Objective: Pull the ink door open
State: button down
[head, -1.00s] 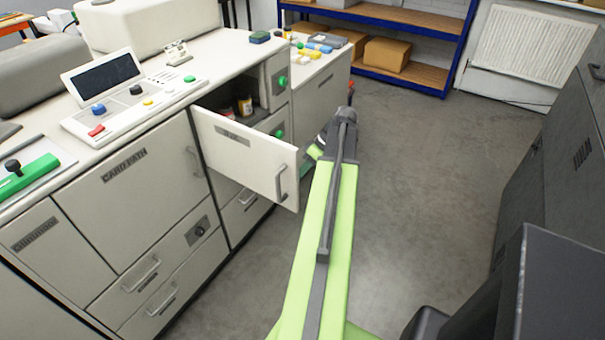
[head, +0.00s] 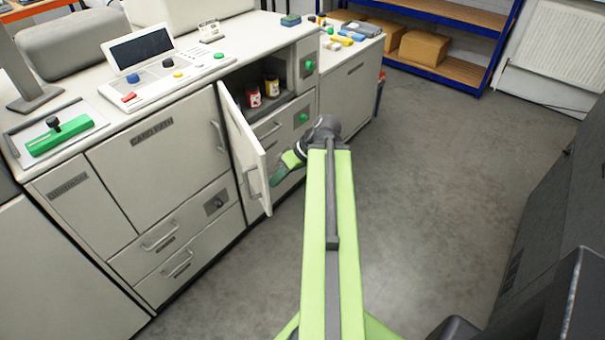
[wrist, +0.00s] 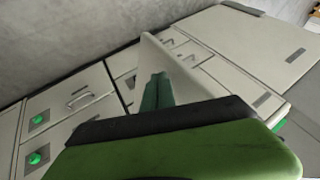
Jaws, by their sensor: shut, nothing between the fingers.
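The ink door (head: 243,145) is a white panel on the front of the machine, hinged at its left side. It stands wide open, swung out toward me. Its outer face with the bar handle (head: 255,182) faces left. My gripper (head: 277,178) is shut and empty at the right of the door's free edge, on the inner side. It looks very close to the panel; I cannot tell if it touches. In the wrist view, the dark green fingers (wrist: 157,92) are together in front of the pale door (wrist: 163,58).
The open compartment holds two jars, one red (head: 253,95) and one yellowish (head: 271,86). A dark cabinet (head: 545,200) stands at the right. The grey floor (head: 420,150) between is clear.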

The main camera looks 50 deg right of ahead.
jog(key=shift+w+a, duration=0.35)
jog(key=shift+a, duration=0.25)
jog(key=shift+s, duration=0.15)
jog(key=p+v, duration=1.4)
jog(key=v, duration=0.3)
jog(key=shift+d+r, duration=0.15)
jog(key=shift+r, duration=0.05)
